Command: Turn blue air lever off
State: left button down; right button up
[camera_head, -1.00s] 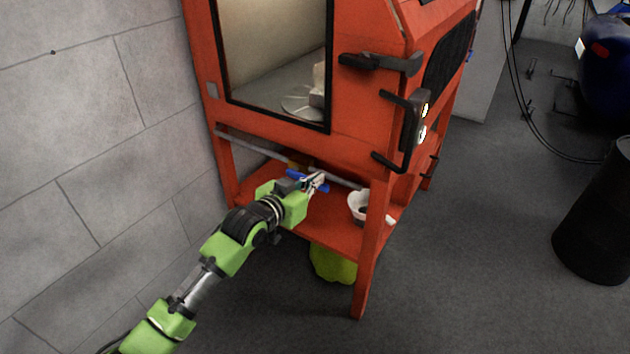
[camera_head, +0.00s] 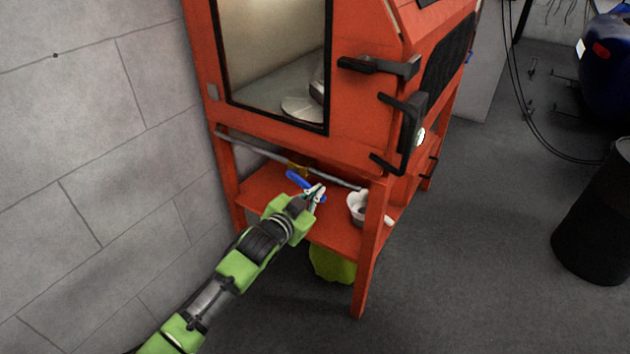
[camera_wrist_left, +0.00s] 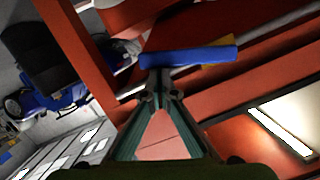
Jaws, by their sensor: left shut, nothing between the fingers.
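The blue air lever (camera_head: 296,179) sits on a brass-coloured fitting (camera_head: 297,168) under the red cabinet, above its lower shelf. My left gripper (camera_head: 318,188) is at the lever's right part and partly hides it. In the left wrist view the blue lever (camera_wrist_left: 190,55) lies crosswise just beyond my fingertips (camera_wrist_left: 161,80). The fingers are shut with nothing between them. I cannot tell whether they touch the lever. My right gripper is not in view.
The red cabinet (camera_head: 350,110) stands against a grey block wall (camera_head: 90,130). A grey pipe (camera_head: 250,148) runs under it. A white cup-like container (camera_head: 357,203) stands on the shelf (camera_head: 335,235), near the front leg (camera_head: 370,255).

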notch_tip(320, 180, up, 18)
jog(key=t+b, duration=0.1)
jog(key=b, duration=0.5)
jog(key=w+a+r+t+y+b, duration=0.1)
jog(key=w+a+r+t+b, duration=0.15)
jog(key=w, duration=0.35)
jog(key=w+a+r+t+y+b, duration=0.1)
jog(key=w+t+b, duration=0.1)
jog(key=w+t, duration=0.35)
pick_arm(q)
jog(key=w+a+f+m+t+y+b, duration=0.1)
jog(key=w+a+f+m+t, duration=0.2)
jog(key=a+f+m, duration=0.2)
jog(key=shift+w+a+f+m+y, duration=0.3)
jog(key=shift+f+m, duration=1.5)
jog(key=shift+m, duration=1.9)
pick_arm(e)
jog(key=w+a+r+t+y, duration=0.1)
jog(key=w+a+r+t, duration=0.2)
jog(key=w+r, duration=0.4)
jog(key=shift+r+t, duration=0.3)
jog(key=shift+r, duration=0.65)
pick_arm(q)
jog(key=shift+s+a, duration=0.1)
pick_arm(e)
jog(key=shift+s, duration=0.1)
